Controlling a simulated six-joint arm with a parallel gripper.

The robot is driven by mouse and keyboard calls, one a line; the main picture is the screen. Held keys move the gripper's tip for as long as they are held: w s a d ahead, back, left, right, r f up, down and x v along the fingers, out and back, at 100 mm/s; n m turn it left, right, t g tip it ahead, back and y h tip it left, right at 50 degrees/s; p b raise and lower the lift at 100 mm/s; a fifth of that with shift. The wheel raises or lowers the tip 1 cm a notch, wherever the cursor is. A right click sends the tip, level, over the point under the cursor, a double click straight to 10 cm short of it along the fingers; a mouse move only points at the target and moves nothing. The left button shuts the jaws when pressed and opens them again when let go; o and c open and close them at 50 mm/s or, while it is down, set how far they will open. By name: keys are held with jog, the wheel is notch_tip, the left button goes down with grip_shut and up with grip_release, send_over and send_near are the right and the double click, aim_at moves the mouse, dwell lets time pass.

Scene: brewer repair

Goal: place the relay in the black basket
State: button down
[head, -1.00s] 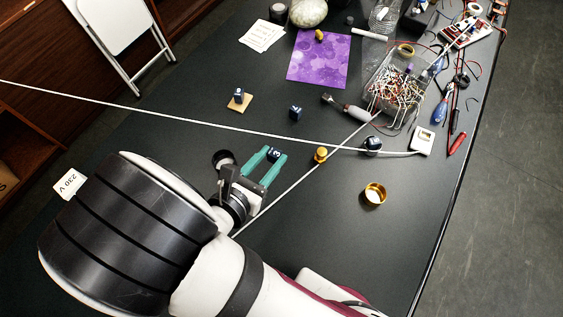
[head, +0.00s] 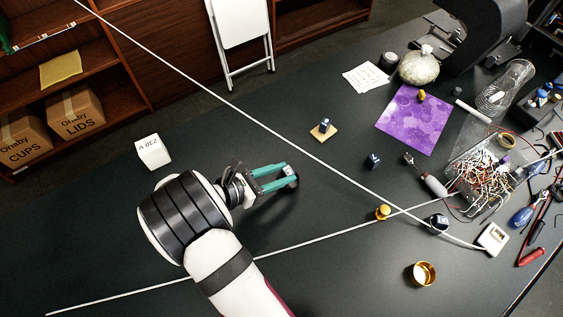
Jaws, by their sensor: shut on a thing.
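My gripper (head: 284,176), with teal fingers, is shut on a small dark blue block with a pale label (head: 289,171), which looks like the relay. The fingers hide part of it, and its height above the table is hard to judge. Similar dark blue blocks stand on a small wooden tile (head: 323,128) and on the bare table (head: 372,160). I see no black basket in this view.
White cords (head: 330,165) cross the view. A yellow knob-like part (head: 383,212), a gold cup (head: 421,273) and a clear bin of wires (head: 482,178) are to the right. The table around my gripper is largely clear.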

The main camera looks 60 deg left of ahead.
jog(key=shift+f, duration=1.3)
jog(key=shift+c, duration=2.3)
grip_release()
notch_tip(320, 180, up, 7)
